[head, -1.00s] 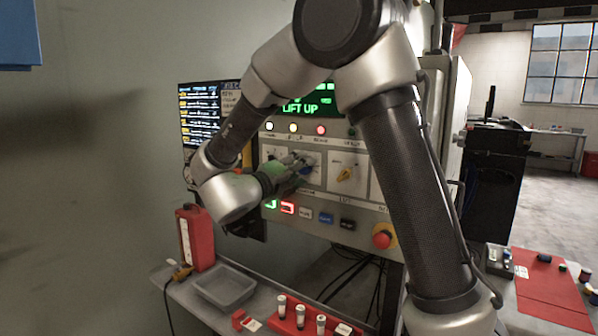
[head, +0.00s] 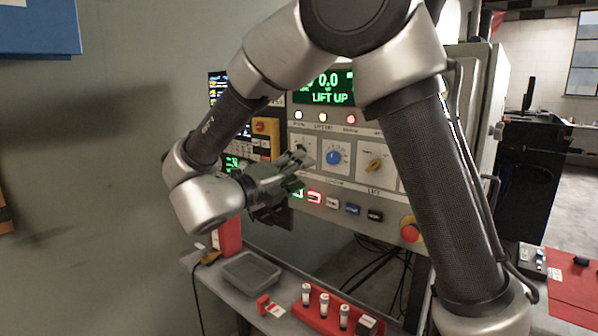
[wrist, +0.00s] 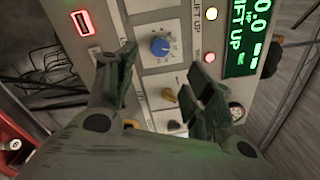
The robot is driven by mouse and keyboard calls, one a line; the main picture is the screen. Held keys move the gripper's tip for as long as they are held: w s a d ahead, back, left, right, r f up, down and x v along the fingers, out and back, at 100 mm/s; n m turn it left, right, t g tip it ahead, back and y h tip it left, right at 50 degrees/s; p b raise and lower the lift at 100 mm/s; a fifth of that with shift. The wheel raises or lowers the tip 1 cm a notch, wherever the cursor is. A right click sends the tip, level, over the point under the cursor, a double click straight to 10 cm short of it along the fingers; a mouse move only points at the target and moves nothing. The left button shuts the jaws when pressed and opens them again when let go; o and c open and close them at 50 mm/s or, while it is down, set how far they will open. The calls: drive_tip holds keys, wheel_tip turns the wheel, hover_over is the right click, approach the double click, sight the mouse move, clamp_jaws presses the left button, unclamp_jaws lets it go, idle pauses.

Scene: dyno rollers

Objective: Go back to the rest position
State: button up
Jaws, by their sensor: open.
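My gripper (head: 300,168) is in front of the left part of a control panel (head: 345,190), beside a blue knob (head: 334,157). Its fingers are apart and nothing is between them. The green display (head: 323,83) reads LIFT UP. One lower button (head: 314,197) glows red and another beside it glows green, partly covered by the gripper.
A shelf below the panel holds a grey tray (head: 251,272), a red rack (head: 332,316) with several small vials, and a red can (head: 229,237). A red emergency button (head: 411,230) sticks out at the panel's lower right. A wall runs along the left.

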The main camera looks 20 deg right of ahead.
drive_tip(key=w+a+f+n+t+y, duration=0.3)
drive_tip(key=w+a+f+n+y, duration=0.2)
drive_tip(key=w+n+y, duration=0.15)
drive_tip(key=a+f+n+g+y, duration=0.2)
drive_tip(key=a+f+n+y, duration=0.3)
drive_tip(key=a+n+y, duration=1.05)
drive_tip(key=s+d+n+g+h, duration=0.1)
drive_tip(key=s+d+n+g, duration=0.5)
drive_tip(key=s+d+n, duration=0.55)
drive_tip(key=s+d+r+h, duration=0.1)
drive_tip(key=s+d+h, duration=0.1)
drive_tip(key=s+d, duration=0.3)
drive_tip(key=s+d+r+n+h, duration=0.1)
drive_tip(key=s+d, duration=0.5)
drive_tip(key=d, duration=0.7)
drive_tip(key=s+d+r+h, duration=0.2)
drive_tip(key=s+d, duration=0.4)
drive_tip(key=d, duration=0.3)
drive_tip(key=shift+s+d+r+g+h, duration=0.15)
drive_tip(key=shift+s+r+g+h, duration=0.15)
drive_tip(key=shift+r, duration=0.1)
